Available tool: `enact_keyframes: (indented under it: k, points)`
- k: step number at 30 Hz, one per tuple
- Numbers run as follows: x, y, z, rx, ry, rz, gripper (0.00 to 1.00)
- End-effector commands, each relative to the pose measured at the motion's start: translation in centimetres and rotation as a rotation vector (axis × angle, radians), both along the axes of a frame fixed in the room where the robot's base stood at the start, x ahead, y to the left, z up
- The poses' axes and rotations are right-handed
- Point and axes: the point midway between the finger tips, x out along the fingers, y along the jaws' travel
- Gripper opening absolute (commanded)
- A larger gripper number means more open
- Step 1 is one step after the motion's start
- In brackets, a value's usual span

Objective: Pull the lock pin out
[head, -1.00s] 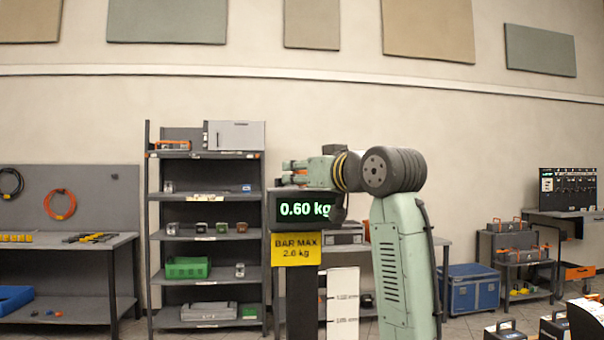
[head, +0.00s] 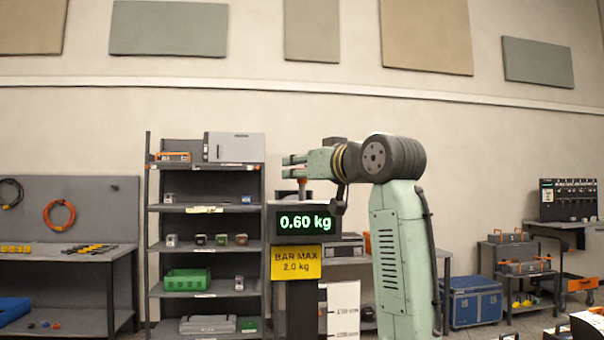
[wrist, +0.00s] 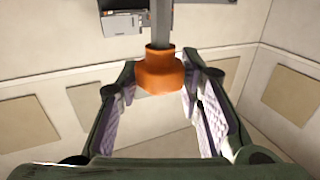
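An orange collar (wrist: 160,72) with a grey bar running up the picture from it shows in the wrist view; it looks like the lock pin's head, but I cannot be sure. A small orange-red piece (head: 302,183) stands on top of the display unit in the head view, just below my gripper (head: 292,165). My gripper points left with its fingers apart. In the wrist view my fingertips lie on either side of the collar; I cannot tell whether they touch it.
A yellow sign (head: 296,263) reading BAR MAX 2.0 kg hangs under the display. A grey shelf (head: 205,248) with boxes stands behind on the left. A workbench (head: 65,254) is farther left, and a blue case (head: 472,302) stands at the right.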

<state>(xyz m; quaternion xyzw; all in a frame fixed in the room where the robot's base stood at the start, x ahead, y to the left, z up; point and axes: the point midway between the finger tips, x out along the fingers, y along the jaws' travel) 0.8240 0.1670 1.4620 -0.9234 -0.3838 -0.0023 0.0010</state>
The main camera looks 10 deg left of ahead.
Motion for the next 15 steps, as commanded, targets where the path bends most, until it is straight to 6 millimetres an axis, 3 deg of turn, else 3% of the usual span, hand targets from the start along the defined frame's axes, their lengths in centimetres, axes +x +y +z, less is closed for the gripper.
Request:
enact_keyframes:
  k: [8, 15]
  points:
    - [-0.04, -0.04, 0.02, -0.001, 0.001, 0.0, 0.51]
    - [-0.04, -0.01, -0.07, -0.003, 0.003, 0.001, 0.51]
